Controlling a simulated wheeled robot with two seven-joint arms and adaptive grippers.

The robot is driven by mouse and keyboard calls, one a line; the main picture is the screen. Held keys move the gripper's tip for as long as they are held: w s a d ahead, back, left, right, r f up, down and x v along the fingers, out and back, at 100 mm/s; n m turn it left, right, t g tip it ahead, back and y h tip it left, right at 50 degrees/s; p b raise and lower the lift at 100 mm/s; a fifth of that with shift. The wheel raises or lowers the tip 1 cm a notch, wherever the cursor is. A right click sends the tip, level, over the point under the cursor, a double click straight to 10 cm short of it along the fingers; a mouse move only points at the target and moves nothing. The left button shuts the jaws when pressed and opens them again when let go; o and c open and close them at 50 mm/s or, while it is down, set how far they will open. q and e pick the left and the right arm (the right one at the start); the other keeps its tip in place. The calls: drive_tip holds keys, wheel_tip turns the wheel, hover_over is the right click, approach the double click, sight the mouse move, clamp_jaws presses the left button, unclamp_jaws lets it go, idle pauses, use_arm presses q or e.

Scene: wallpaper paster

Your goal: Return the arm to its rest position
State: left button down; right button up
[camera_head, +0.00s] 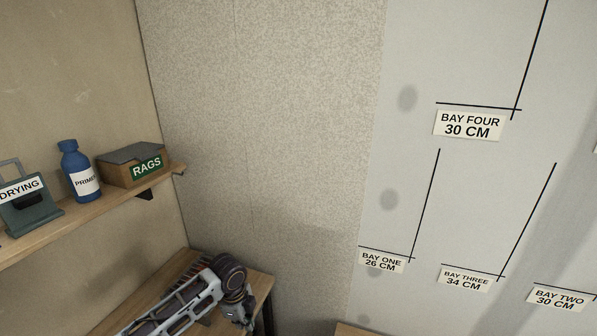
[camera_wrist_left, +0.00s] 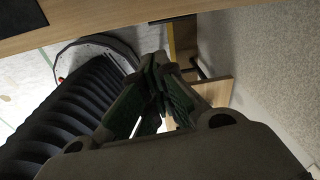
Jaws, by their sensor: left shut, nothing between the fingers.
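My left arm (camera_head: 175,306) comes in from the bottom left, low over a wooden table. My left gripper (camera_head: 245,318) is at the arm's end near the table's right edge, seen small and partly hidden by the wrist. In the left wrist view the two dark green-grey fingers (camera_wrist_left: 155,98) are closed together with nothing between them. My right gripper is not in view.
A wooden table (camera_head: 258,284) lies under the arm. A black ribbed object (camera_wrist_left: 65,110) is close beside the fingers. Bay labels (camera_head: 469,125) mark the wall.

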use_arm(q)
drive_tip(key=s+d+n+t+h, duration=0.2)
drive_tip(key=s+d+n, duration=0.3)
drive_tip(key=s+n, duration=0.5)
drive_tip(key=s+a+r+n+t+y, duration=0.1)
drive_tip(key=s+a+r+n+y, duration=0.15)
drive_tip(key=s+a+n, duration=0.75)
drive_tip(key=s+a+f+m+g, duration=0.1)
drive_tip(key=s+f, duration=0.1)
drive_tip(key=f, duration=1.5)
drive_tip(key=s+f+m, duration=0.1)
drive_tip(key=s+f, duration=0.1)
drive_tip(key=f, duration=1.5)
drive_tip(key=s+a+f, duration=0.2)
drive_tip(key=s+f, duration=0.7)
drive_tip(key=s, duration=0.2)
drive_tip(key=s+a+f+g, duration=0.1)
drive_tip(key=s+a+f, duration=0.1)
drive_tip(key=s+f, duration=0.8)
drive_tip(key=shift+s+a+f, duration=0.15)
drive_tip(key=shift+s+a, duration=0.05)
drive_tip(key=shift+s, duration=0.15)
